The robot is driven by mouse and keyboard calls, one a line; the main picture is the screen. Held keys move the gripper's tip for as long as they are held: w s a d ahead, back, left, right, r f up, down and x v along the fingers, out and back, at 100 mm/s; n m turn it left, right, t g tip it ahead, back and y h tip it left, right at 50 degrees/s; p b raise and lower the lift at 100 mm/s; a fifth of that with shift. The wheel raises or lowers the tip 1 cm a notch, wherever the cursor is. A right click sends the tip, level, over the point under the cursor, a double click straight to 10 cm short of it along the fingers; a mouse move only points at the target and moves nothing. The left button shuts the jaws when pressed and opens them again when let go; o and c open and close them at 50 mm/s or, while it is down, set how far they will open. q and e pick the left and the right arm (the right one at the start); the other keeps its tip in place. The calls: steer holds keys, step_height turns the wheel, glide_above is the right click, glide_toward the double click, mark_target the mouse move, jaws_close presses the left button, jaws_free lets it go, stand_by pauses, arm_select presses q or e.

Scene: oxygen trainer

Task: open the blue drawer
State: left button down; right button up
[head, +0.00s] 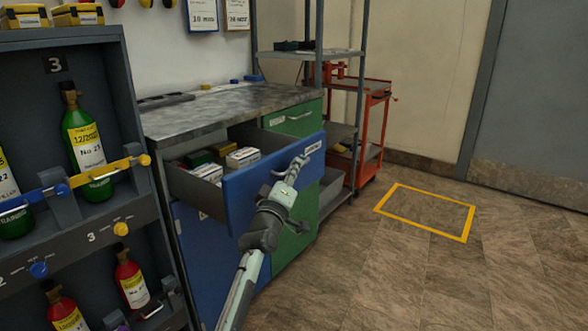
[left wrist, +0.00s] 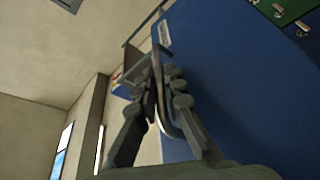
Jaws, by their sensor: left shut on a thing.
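The blue drawer (head: 255,178) stands pulled out from the cabinet under the grey worktop. In the left wrist view the fingers of my left gripper (left wrist: 160,98) are shut on the metal handle (left wrist: 164,122) of the blue drawer front (left wrist: 225,75). Most of the handle is hidden by the fingers in the head view. My right gripper is not in view.
A green drawer (head: 293,117) beside it is shut. A rack of green and red bottles (head: 88,150) stands at the left. A red trolley (head: 372,125) and grey shelf stand at the right. The floor inside the yellow square (head: 428,211) is clear.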

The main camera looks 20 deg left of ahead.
arm_select(q)
steer(key=c, duration=1.9)
jaws_free()
steer(key=v, duration=1.2)
steer(key=s+d+f+m+g+h, duration=0.1)
steer(key=s+f+m+g, duration=0.35)
steer(key=f, duration=0.65)
steer(key=s+f+m+g+h, duration=0.1)
steer(key=s+f+m+g, duration=0.4)
steer(key=f, duration=0.6)
steer(key=s+a+f+m+g+y, duration=0.1)
steer(key=s+a+f+g, duration=0.1)
steer(key=s+f, duration=0.3)
steer(key=s+a+f+m+g+y, duration=0.1)
steer(key=s+a+f+g, duration=0.1)
steer(key=s, duration=0.8)
steer(key=s+a+f+m+g+y, duration=0.1)
steer(key=s+a+f+m+g, duration=0.1)
steer(key=s+f+g, duration=0.2)
steer(key=s+f, duration=0.3)
steer(key=s, duration=0.1)
steer(key=shift+s+a+f, duration=0.3)
steer(key=shift+s+f, duration=0.05)
